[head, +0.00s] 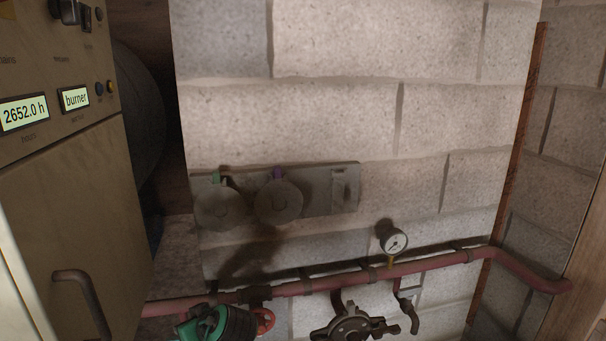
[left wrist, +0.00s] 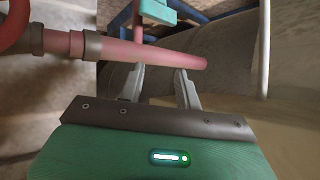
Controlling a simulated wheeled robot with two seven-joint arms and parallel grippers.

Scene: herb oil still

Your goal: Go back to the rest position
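My left gripper (left wrist: 159,75) shows in the left wrist view with its two pale fingers apart and nothing seen held between them. Its green body is also at the bottom edge of the head view (head: 205,324), just below the pink pipe (head: 330,284) and left of a red valve wheel (head: 264,321). Its fingers cannot be made out there. In the left wrist view the pipe (left wrist: 160,54) crosses by the fingertips; whether they touch it I cannot tell. The red wheel (left wrist: 12,25) is at the top left there. My right gripper is in neither view.
A beige cabinet (head: 70,190) with lit displays and a handle stands at left. On the block wall are a grey plate (head: 318,196) with two round discs and a pressure gauge (head: 394,241). A dark round fitting (head: 352,327) sits below the pipe.

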